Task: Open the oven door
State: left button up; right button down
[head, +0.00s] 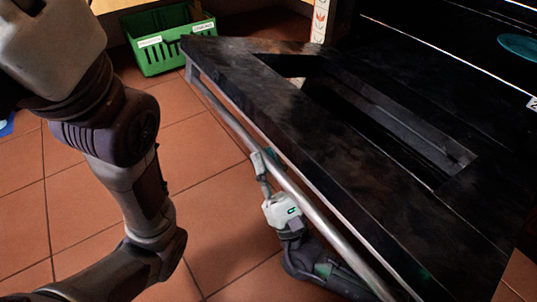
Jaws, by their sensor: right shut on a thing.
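The oven door (325,143) is a dark, scuffed panel with a rectangular window recess. It is swung down and juts out over the tiled floor. Its long metal handle (317,214) runs along the door's outer edge, on the left side of the panel in the head view. My right gripper (264,164) is shut on the handle near its middle, with its wrist below the bar. The far fingertip is partly hidden by the bar. My left arm fills the left of the view, and its gripper is not in view.
A green crate (170,45) with white labels stands on the floor at the back left. A teal round item (519,46) lies at the upper right. A small blue item (6,126) shows at the left edge. Tiled floor between my left arm and the door is clear.

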jog(key=c, duration=1)
grip_release()
